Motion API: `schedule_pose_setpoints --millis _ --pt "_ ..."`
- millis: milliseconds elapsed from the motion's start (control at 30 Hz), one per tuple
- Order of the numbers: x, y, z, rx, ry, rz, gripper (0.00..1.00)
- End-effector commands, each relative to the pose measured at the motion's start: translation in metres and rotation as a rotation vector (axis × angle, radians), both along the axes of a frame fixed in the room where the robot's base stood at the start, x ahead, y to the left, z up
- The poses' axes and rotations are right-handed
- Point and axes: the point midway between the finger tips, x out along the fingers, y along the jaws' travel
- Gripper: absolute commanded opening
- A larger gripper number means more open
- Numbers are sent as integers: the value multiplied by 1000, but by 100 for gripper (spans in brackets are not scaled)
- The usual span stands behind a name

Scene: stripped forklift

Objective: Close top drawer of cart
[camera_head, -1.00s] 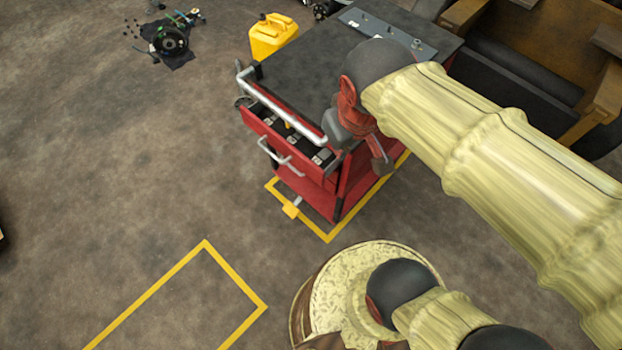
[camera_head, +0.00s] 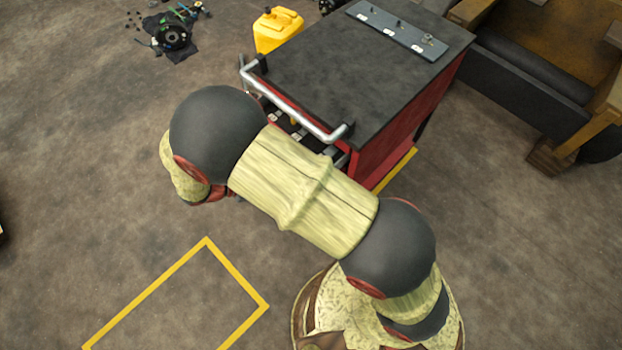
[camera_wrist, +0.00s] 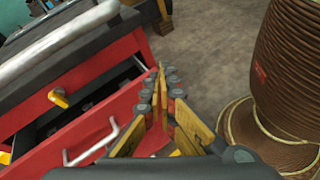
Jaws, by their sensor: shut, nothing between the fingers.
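The red cart has a dark top (camera_head: 350,75) and a silver push handle (camera_head: 290,112). Its top drawer stands pulled out. In the head view my arm covers most of the drawer, and only part of its inside shows below the handle. In the wrist view the red drawer front (camera_wrist: 128,104) with its silver handle (camera_wrist: 92,146) stands away from the cart body, with a dark gap behind it. My gripper (camera_wrist: 159,75) is shut and empty, close to the drawer front's right end. I cannot tell whether it touches. The head view hides it.
Dark parts (camera_head: 172,36) lie on the floor at the upper left. The floor left of the cart is clear, with a yellow outline (camera_head: 205,240).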

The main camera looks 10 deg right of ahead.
Motion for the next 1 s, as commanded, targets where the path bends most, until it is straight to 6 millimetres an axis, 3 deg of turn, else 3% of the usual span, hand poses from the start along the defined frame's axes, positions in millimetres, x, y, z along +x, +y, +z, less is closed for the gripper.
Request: schedule_pose_setpoints --millis 33,200,400,667,1000 --pt "-4 10 -24 -71 26 69 0" --pt "-12 35 -79 -271 68 273 0" --pt "-23 51 -122 -425 83 433 0" --pt "-23 50 -135 -478 85 488 0" --pt "10 -1 -136 -475 87 483 0"
